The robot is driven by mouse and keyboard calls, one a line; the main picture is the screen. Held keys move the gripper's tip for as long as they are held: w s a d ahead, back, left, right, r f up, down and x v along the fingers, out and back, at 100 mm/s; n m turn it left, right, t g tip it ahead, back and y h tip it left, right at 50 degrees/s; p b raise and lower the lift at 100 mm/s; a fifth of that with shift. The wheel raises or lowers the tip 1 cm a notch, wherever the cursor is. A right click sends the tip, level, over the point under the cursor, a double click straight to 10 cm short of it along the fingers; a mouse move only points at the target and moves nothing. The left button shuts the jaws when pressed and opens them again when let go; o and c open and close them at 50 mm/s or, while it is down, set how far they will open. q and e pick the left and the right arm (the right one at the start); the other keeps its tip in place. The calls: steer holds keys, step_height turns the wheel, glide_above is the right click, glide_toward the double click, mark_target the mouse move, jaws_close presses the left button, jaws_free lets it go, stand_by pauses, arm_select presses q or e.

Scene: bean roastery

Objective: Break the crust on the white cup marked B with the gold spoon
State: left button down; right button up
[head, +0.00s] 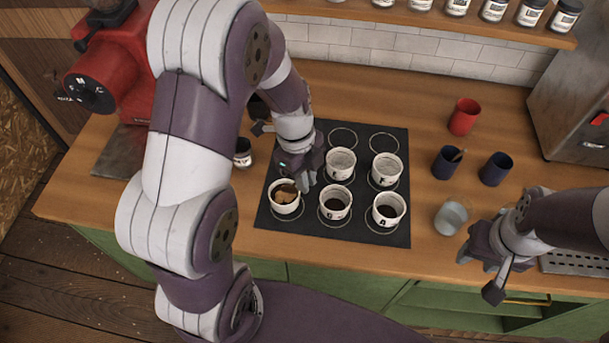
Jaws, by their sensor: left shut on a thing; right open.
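Several white cups stand on a dark mat (268,216) with ring marks. The front-left white cup (285,208) holds a light brown crust; the front-middle cup (335,214) and front-right cup (388,221) look dark inside. Their letters are too small to read surely, so I cannot tell which is B. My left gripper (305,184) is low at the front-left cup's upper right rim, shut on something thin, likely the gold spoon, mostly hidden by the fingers. My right gripper (479,276) is open and empty near the counter's front right edge.
Two more white cups (341,164) (386,169) stand behind. To the right are a red cup (464,117), a dark blue cup with a utensil (446,164), another blue cup (496,169) and a clear glass (451,217).

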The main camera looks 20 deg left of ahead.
arm_select(q)
step_height(320, 180, up, 5)
steer(key=p, duration=0.3)
steer(key=shift+r+p, duration=0.1)
steer(key=shift+p, duration=0.3)
stand_by(0.3)
